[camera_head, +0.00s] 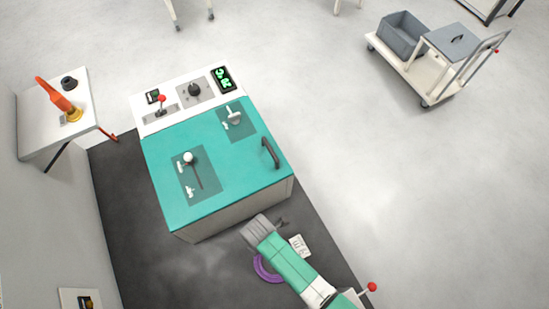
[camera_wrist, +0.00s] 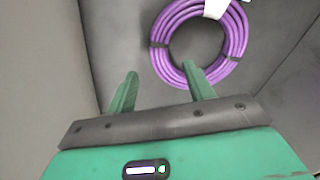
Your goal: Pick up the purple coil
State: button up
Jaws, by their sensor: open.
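The purple coil (camera_head: 266,269) lies on the dark mat, partly hidden behind my arm in the head view. In the wrist view the purple coil (camera_wrist: 178,77) is a ring of several turns with dark ties and a white label (camera_wrist: 215,8) at its top. My gripper (camera_wrist: 160,88) is open, its two green fingers apart. The right finger's tip overlaps the coil's lower edge in the picture; the left finger is off to the left of the ring. I cannot tell whether they touch. In the head view my gripper (camera_head: 280,222) is beside the machine's lower front corner.
The teal-topped machine (camera_head: 220,185) stands just left of and above my arm, its side wall close by. A small table (camera_head: 40,130) with an orange tool is at left. Open floor lies to the right, with a cart (camera_head: 432,85) beyond.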

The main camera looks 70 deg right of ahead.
notch_tip(320, 180, down, 6)
jog(key=shift+w+a+r+b, duration=0.1)
jog(key=shift+a+b, duration=0.05)
jog(key=shift+b, duration=0.15)
grip_shut()
